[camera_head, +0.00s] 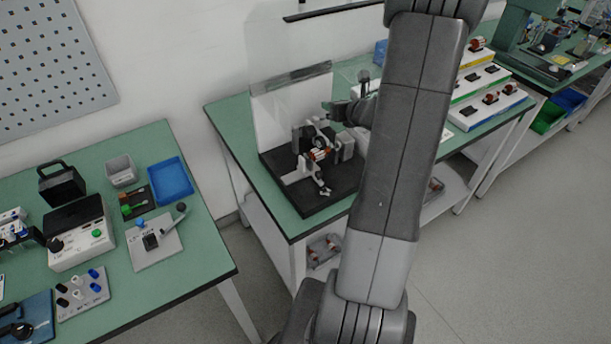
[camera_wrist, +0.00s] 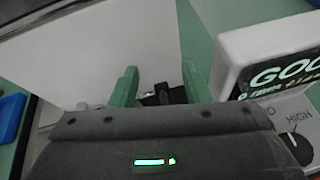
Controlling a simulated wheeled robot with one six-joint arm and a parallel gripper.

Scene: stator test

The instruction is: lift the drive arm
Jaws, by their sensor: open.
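The test fixture stands on a black base (camera_head: 335,204) on the middle green bench in the head view. It carries a stator with copper windings (camera_head: 319,154) among grey metal blocks. I cannot tell for sure which of its parts is the drive arm. My gripper (camera_wrist: 160,88) is open, its two green fingers apart in the wrist view. A small dark part (camera_wrist: 163,95) shows between and beyond the fingers, mostly hidden by the gripper body; I cannot tell whether it touches them. In the head view my gripper is above the right side of the fixture, partly hidden by my arm.
A white tester with a lit green display (camera_wrist: 285,65) stands close right of the fingers. A clear panel (camera_head: 275,75) rises behind the fixture. The left bench holds a blue tray (camera_head: 170,181) and control boxes (camera_head: 82,236).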

